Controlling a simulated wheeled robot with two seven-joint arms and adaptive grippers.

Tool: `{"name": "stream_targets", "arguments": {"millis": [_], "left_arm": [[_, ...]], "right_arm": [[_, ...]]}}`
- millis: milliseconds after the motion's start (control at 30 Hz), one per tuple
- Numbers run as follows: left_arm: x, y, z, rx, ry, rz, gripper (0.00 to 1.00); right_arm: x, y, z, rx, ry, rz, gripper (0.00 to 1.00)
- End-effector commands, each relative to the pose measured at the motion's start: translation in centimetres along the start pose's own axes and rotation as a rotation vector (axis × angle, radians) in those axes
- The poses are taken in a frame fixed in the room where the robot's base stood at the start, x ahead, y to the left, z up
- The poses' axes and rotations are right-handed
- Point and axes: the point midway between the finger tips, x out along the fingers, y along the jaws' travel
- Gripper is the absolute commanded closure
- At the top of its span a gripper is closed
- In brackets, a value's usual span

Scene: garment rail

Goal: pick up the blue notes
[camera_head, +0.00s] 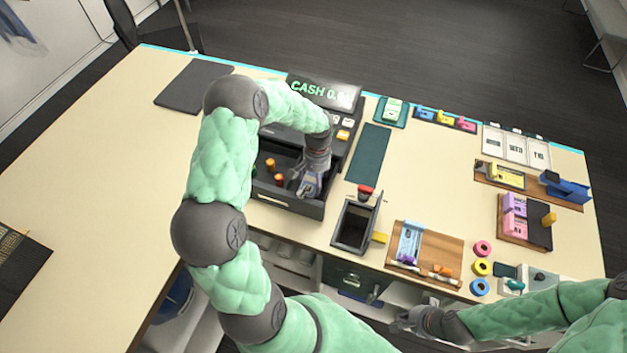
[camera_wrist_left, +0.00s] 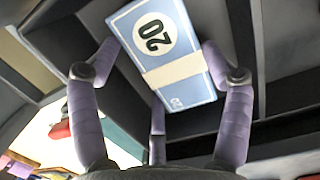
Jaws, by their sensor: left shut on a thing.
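A banded bundle of blue notes (camera_wrist_left: 178,92) marked 20 shows in the left wrist view, lying between my left gripper's purple fingers. My left gripper (camera_head: 310,184) reaches down into the open cash drawer (camera_head: 288,203) in the head view. It is shut on the blue notes, which it mostly hides from the head camera. The notes look tilted against the dark compartment walls; whether they touch the drawer floor cannot be told. My right gripper (camera_head: 410,320) is low at the table's front edge, away from the drawer, and its fingers are too small to read.
Orange cylinders (camera_head: 270,165) stand in the drawer left of my left gripper. The cash register (camera_head: 325,92) is behind it. A dark open box (camera_head: 353,227) and a wooden tray (camera_head: 440,252) with a blue item stand to the right. The table's left side is mostly clear.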

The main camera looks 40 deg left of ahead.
Motion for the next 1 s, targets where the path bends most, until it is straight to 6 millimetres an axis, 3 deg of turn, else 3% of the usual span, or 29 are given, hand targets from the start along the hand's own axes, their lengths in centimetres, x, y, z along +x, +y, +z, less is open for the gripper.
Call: {"name": "stream_targets", "arguments": {"millis": [500, 1000], "left_arm": [[-8.3, 0.0, 0.9, 0.000, 0.005, 0.000, 0.54], [-11.8, 0.0, 1.4, 0.000, 0.003, 0.000, 0.54]], "right_arm": [[-0.5, -0.2, 0.0, 0.000, 0.000, 0.000, 1.00], [-1.8, -0.6, 0.1, 0.000, 0.000, 0.000, 1.00]]}}
